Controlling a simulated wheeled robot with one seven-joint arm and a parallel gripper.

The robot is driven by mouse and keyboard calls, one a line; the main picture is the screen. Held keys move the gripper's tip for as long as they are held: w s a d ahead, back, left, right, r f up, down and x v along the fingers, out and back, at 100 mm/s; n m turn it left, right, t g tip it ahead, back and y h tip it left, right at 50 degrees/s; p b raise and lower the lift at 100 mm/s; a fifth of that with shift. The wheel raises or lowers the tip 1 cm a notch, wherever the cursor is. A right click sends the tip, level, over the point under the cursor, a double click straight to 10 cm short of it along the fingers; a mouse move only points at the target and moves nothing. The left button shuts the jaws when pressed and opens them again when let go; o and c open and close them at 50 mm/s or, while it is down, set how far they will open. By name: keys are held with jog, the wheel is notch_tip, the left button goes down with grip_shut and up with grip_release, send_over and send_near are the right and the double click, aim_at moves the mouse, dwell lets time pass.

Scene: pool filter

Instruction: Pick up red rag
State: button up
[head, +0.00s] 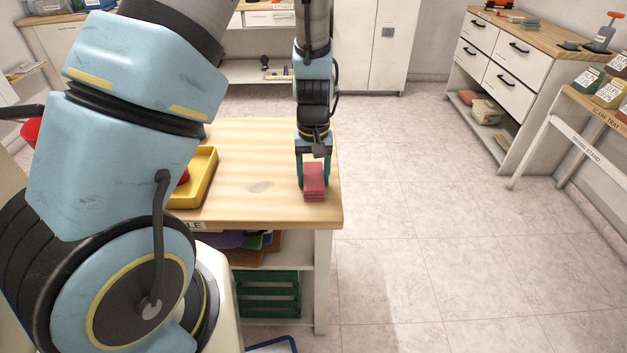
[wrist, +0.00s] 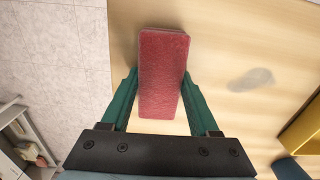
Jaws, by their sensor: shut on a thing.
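The red rag (head: 314,182) is a folded, block-like stack near the right front corner of the wooden table. In the wrist view the rag (wrist: 163,70) lies lengthwise between the two green fingers. My gripper (head: 313,172) points down over the table, with its fingers on both sides of the rag. In the wrist view my gripper (wrist: 160,95) is shut on the rag, with a finger against each long side. I cannot tell whether the rag's underside touches the tabletop.
A yellow tray (head: 204,182) with something red in it stands left on the table (head: 255,150). A grey stain (head: 259,187) marks the wood. Shelves below hold a green crate (head: 268,294). Open tiled floor lies to the right, before a drawer cabinet (head: 512,82).

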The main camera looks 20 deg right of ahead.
aim_at(314, 175)
jog(key=shift+c, duration=1)
notch_tip(314, 175, up, 10)
jog(key=shift+b, duration=0.55)
